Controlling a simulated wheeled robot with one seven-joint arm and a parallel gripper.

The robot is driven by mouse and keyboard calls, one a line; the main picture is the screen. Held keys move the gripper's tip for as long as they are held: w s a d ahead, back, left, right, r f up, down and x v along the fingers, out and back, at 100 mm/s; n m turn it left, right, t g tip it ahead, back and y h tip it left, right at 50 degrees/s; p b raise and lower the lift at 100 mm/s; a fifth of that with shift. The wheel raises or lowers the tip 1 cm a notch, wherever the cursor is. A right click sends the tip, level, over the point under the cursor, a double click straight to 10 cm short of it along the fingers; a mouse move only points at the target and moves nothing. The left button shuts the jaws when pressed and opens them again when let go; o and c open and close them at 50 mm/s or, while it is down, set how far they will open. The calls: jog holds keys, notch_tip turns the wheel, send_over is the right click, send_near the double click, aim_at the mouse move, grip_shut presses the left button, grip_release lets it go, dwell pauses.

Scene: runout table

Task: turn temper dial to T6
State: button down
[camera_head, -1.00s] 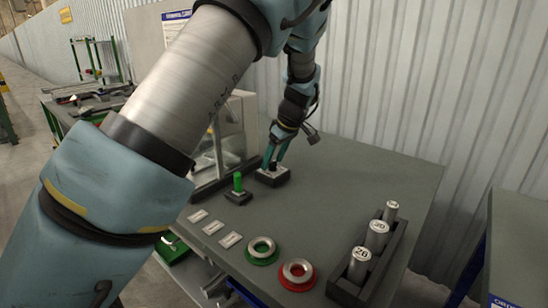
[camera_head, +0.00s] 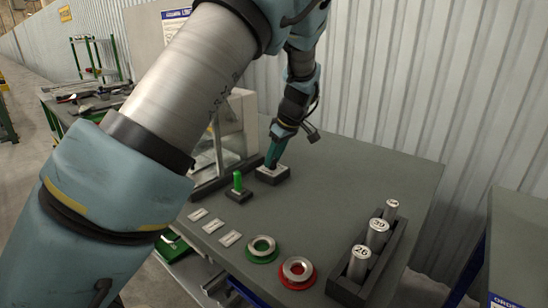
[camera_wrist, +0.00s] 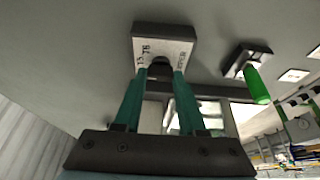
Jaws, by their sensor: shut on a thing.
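The temper dial's base (camera_head: 281,178) is a dark block with a pale top face, standing on the grey table behind the green-handled switch. In the wrist view my gripper (camera_wrist: 160,75) is shut on the dark dial knob (camera_wrist: 160,63) at the middle of the plate. The fingers hide part of the knob, and I cannot tell which mark it points to.
A green-handled switch (camera_head: 238,184) stands just left of the dial. A clear-sided machine (camera_head: 232,140) is behind it. Several pale labels (camera_head: 214,226), a green ring (camera_head: 262,249), a red ring (camera_head: 298,272) and a rack (camera_head: 345,289) of metal cylinders lie nearer the front.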

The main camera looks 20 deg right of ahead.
jog(key=m+b, duration=0.1)
jog(key=m, duration=0.1)
jog(key=m+h+b, duration=0.1)
jog(key=shift+a+f+m+t+b, duration=0.1)
jog(key=shift+a+m+t+b, duration=0.05)
jog(key=shift+m+t+b, duration=0.2)
jog(key=m+h+b, duration=0.1)
jog(key=m+h, duration=0.1)
jog(key=m, duration=0.3)
jog(key=shift+b, duration=0.4)
jog(key=shift+c, duration=2.4)
grip_release()
jog(key=b+v, duration=0.2)
jog(key=v, duration=0.9)
jog(key=shift+w+a, duration=0.2)
jog(key=shift+a, duration=0.05)
